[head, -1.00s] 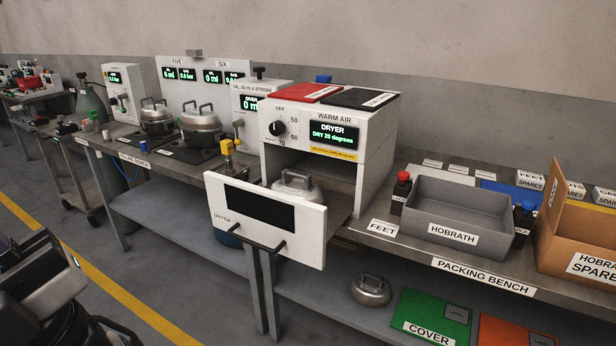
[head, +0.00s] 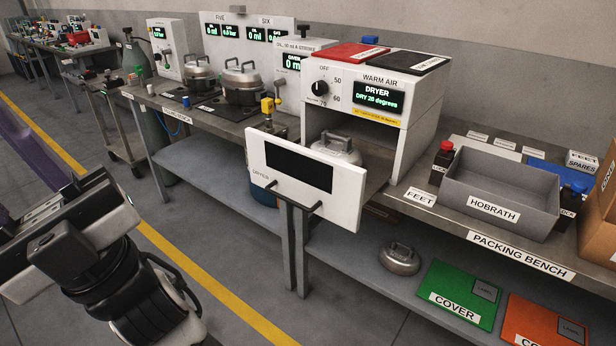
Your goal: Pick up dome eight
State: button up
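Several silver domes with top handles are in the head view; I can read no number on any, so I cannot tell which is dome eight. One dome (head: 337,147) sits in the dryer (head: 375,105), behind its pulled-out white front (head: 305,180). Another dome (head: 400,258) lies on the lower shelf under the packing bench. Two more, a left dome (head: 199,73) and a right dome (head: 242,82), stand on the filling bench. My gripper (head: 62,225) is at the lower left, over the floor, apart from every dome. Its fingers are not clearly shown.
A grey bin labelled HOBRATH (head: 497,208) and a small red-capped bottle (head: 442,160) stand on the packing bench. A green COVER sheet (head: 457,294) and an orange sheet (head: 545,325) lie on the lower shelf. The floor before the benches is clear.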

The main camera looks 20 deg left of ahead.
aim_at(345, 151)
jog(key=i+u, duration=0.1)
jog(key=u, duration=1.4)
jog(key=i+l, duration=0.2)
jog(key=l, duration=0.2)
jog(key=i+l, duration=0.2)
jog(key=l, duration=0.15)
jog(key=i+l+u, duration=0.1)
jog(key=i+l, duration=0.15)
jog(key=l, duration=0.15)
